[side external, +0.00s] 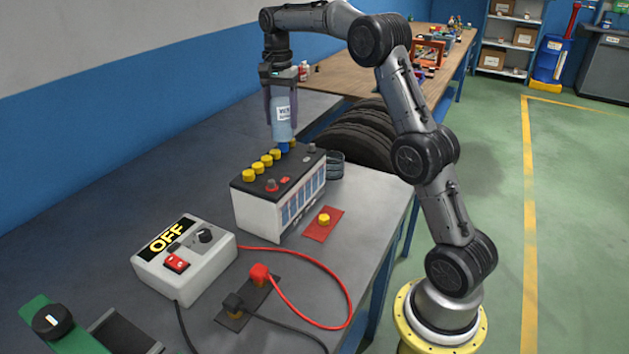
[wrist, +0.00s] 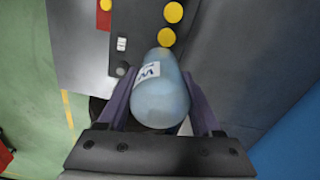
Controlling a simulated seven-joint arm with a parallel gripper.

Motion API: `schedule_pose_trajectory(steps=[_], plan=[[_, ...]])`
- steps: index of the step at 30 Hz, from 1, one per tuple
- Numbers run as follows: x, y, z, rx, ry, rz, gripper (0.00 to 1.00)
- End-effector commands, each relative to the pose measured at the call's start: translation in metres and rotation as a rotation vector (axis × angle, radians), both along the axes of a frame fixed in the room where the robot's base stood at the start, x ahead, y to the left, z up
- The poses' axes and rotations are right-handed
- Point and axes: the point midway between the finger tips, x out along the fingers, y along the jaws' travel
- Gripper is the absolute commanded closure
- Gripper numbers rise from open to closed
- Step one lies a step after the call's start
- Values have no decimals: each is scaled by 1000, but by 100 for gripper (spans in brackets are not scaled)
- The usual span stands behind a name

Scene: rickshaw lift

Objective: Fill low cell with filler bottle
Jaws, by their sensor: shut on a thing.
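My gripper (side external: 282,106) is shut on the filler bottle (side external: 282,122), a pale blue bottle with a white label. The bottle is nose down, with its blue tip at the far end of the battery's top. Whether the tip is inside a cell opening cannot be told. The battery (side external: 283,190) is white with a black top and a row of several yellow caps (side external: 257,168). One loose yellow cap (side external: 324,218) sits on a red mat (side external: 316,231) beside the battery. In the wrist view the bottle (wrist: 160,98) lies between the fingers and hides the spot under it.
A grey charger box (side external: 190,258) marked OFF stands in front of the battery. Red and black clamps (side external: 260,273) with cables lie on a dark pad. A dark ring-shaped holder (side external: 336,164) and tyres (side external: 360,138) are behind the battery.

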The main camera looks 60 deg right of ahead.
Motion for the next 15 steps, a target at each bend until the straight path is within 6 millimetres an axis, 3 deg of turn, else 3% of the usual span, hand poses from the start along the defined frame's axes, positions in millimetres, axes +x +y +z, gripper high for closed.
schedule_pose_trajectory(steps=[15], plan=[[1,0,30,-5,-13,0,100]])
